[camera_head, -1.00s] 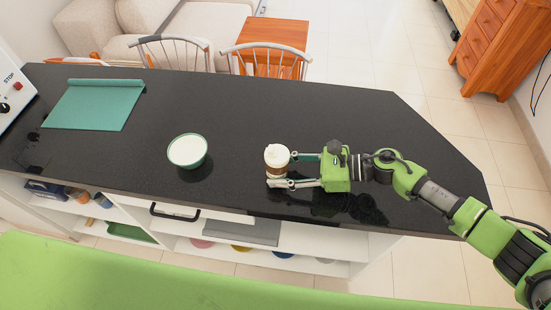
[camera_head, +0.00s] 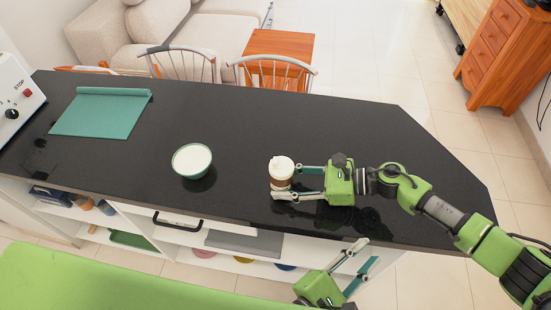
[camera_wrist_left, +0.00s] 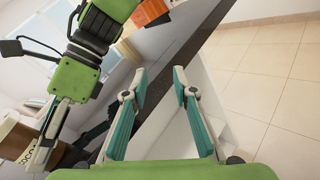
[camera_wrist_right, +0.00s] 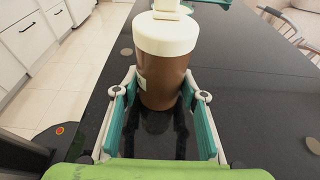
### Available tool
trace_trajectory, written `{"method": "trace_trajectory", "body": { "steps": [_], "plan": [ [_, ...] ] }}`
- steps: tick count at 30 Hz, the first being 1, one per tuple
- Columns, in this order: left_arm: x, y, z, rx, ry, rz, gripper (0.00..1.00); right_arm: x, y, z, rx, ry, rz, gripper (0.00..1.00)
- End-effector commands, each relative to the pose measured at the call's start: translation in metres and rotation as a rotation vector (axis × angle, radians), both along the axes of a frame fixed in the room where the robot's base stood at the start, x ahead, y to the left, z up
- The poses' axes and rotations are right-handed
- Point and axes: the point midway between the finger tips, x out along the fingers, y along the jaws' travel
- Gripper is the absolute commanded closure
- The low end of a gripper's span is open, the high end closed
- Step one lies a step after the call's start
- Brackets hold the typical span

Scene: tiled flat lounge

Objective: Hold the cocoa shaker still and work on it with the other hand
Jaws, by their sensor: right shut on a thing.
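The cocoa shaker (camera_head: 281,171), brown with a cream lid, stands upright on the dark counter. In the right wrist view the shaker (camera_wrist_right: 163,60) is between the finger pads, and its lid is uncovered. My right gripper (camera_head: 283,181) is shut on the shaker's body. My left gripper (camera_head: 367,252) is in front of the counter's near edge, low and right of the shaker. It is open and empty in the left wrist view (camera_wrist_left: 160,72), where the shaker (camera_wrist_left: 15,138) shows partly at the lower left, beside my right gripper.
Open shelves (camera_head: 245,243) lie below the counter's near edge. The counter right of my right arm is clear.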

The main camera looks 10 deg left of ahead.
Motion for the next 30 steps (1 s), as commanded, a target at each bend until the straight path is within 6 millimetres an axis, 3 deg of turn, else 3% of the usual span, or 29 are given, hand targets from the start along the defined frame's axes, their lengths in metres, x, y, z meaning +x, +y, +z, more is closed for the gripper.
{"method": "trace_trajectory", "body": {
  "steps": [1,4,9,12,15,20,30],
  "plan": [
    [0.009,0.024,0.021,-0.083,0.016,0.103,0.74,0.0,-0.001,-0.001,-0.002,0.001,0.0,0.73],
    [0.026,0.074,0.049,-0.212,0.029,0.295,0.74,0.0,-0.001,-0.001,-0.001,0.001,0.0,0.73],
    [0.036,0.152,0.081,-0.38,0.03,0.557,0.74,0.0,0.0,-0.001,-0.001,0.001,0.0,0.73],
    [0.035,0.185,0.092,-0.451,0.028,0.664,0.74,0.0,0.0,-0.001,-0.001,0.001,0.0,0.73],
    [0.034,0.206,0.099,-0.495,0.024,0.729,0.74,0.0,0.0,-0.001,-0.001,0.001,0.0,0.73],
    [0.039,0.218,0.102,-0.521,0.021,0.767,0.74,0.0,0.0,-0.001,-0.001,0.001,0.0,0.73],
    [0.101,0.22,0.103,-0.522,0.018,0.766,0.74,0.0,0.0,-0.001,-0.001,0.001,0.0,0.73]
  ]
}}
